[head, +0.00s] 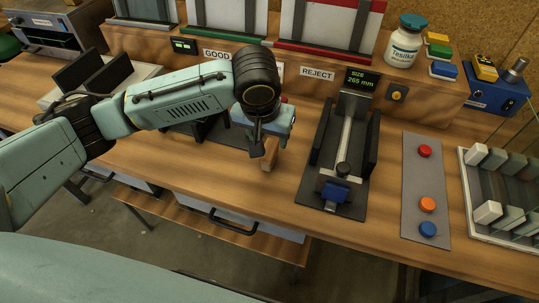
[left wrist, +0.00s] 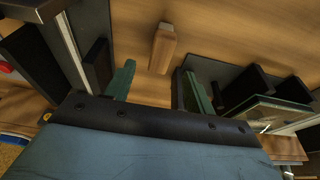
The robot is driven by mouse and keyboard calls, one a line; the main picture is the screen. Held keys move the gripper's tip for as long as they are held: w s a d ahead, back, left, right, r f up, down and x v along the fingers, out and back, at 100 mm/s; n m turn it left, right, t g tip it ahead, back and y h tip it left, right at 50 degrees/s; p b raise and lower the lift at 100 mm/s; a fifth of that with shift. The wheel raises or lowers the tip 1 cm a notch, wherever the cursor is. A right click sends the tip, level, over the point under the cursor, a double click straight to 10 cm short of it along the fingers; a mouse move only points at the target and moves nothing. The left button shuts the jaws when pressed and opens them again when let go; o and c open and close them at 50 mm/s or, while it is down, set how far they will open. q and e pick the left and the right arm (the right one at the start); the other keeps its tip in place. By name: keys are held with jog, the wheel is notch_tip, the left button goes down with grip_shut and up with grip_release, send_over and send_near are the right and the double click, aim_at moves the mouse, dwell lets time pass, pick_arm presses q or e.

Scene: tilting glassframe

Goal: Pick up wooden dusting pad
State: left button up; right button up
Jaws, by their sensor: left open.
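The wooden dusting pad (head: 269,153), a small brown block, stands on the wooden bench just below and in front of my left gripper (head: 266,135) in the head view. In the left wrist view the pad (left wrist: 162,48) shows beyond the gap between the two green fingers of my left gripper (left wrist: 158,86). The fingers are apart with nothing between them, and the pad looks clear of both. In the head view the wrist and gripper body hide part of the fingers. My right gripper is not in view.
A black measuring jig (head: 326,190) with a blue block stands right of the pad. A grey panel (head: 424,195) with red, orange and blue buttons lies farther right, before a white slotted rack (head: 480,215). Behind are a size display (head: 362,80) and a white bottle (head: 404,45).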

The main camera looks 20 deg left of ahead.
aim_at(270, 148)
pick_arm(q)
jog(key=x, duration=0.3)
jog(key=shift+f, duration=0.1)
jog(key=b+x, duration=0.1)
jog(key=x, duration=0.3)
jog(key=shift+f, duration=0.1)
jog(key=shift+w+f+b, duration=0.2)
jog(key=shift+f+b, duration=0.1)
jog(key=shift+f, duration=0.15)
jog(key=shift+c, duration=0.8)
jog(key=c, duration=0.9)
jog(key=shift+r, duration=0.2)
notch_tip(270, 148, up, 9)
jog(key=shift+f+p, duration=0.2)
jog(key=shift+p, duration=0.7)
jog(key=shift+r, duration=0.5)
